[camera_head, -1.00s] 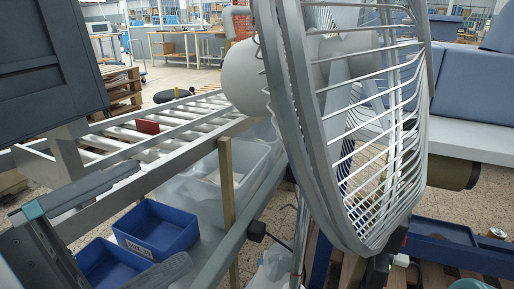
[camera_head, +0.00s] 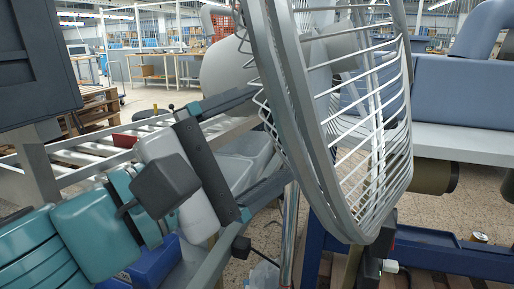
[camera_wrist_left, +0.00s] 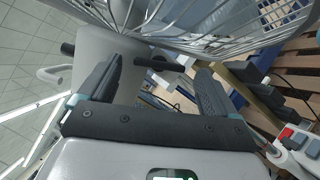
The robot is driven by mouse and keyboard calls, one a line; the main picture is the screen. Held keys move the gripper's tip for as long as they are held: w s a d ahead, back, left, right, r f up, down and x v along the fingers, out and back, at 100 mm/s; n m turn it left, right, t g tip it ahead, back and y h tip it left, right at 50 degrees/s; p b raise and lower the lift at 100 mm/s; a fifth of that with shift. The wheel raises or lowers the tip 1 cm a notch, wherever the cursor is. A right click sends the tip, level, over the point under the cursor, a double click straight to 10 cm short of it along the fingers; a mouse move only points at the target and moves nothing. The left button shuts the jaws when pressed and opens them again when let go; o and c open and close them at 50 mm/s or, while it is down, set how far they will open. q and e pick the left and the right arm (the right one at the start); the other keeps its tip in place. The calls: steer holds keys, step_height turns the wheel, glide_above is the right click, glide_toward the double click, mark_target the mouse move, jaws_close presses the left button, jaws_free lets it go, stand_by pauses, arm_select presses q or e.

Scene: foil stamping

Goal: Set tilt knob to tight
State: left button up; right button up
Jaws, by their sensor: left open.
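The large grey fan (camera_head: 285,110) stands in the middle of the head view, its wire cage facing right and its rounded motor housing (camera_head: 225,75) behind. My left gripper (camera_head: 272,135) is open beside the back of the cage, its two fingers apart and pointing right. In the left wrist view, its open jaws (camera_wrist_left: 158,78) show nothing clasped. A dark knob-like part (camera_wrist_left: 160,63) shows between and beyond the fingers, below the cage. Whether it is the tilt knob, and its setting, I cannot tell. My right gripper is not seen.
A roller conveyor (camera_head: 85,150) runs behind my left arm, with a blue bin (camera_head: 150,265) below it. A black knob-ended part (camera_head: 241,247) is below my gripper. A control box with coloured buttons (camera_wrist_left: 297,140) shows in the wrist view.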

arm_select(q)
steer(key=shift+w+d+r, duration=0.1)
steer(key=shift+w+d, duration=0.15)
steer(key=c, duration=1.1)
steer(key=shift+o, duration=0.2)
steer(key=shift+m+g+p, duration=0.4)
steer(key=shift+m+p, duration=0.5)
steer(key=shift+p, duration=0.05)
steer(key=o, duration=1.1)
steer(key=shift+a, duration=0.1)
steer(key=shift+c, duration=0.2)
